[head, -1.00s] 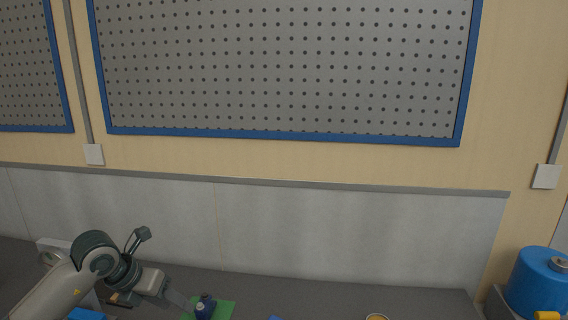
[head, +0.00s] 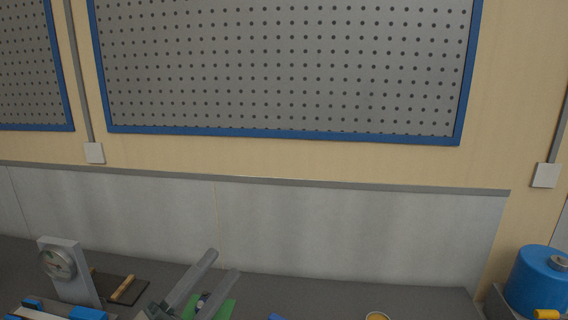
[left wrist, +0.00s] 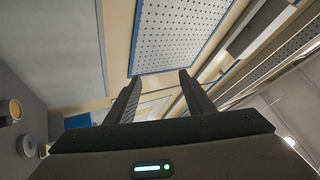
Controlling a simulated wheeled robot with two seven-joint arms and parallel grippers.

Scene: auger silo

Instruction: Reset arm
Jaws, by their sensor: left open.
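My left gripper (head: 223,263) is at the bottom of the head view, its two long grey fingers apart and pointing up and to the right. In the left wrist view the fingers (left wrist: 160,80) are also spread, with nothing held between them. The tips face the wall and a pegboard (left wrist: 190,35). Behind the fingers in the head view, a green mat (head: 224,310) and a small dark object on it are partly hidden. My right gripper is in neither view.
A grey stand with a round gauge (head: 58,264) is at the lower left, beside a dark board with a wooden handle (head: 124,288). A blue cylinder (head: 541,281) is at the right. A round tan-topped item (head: 377,316) is at the bottom edge. The grey bench (head: 310,291) is clear along the back.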

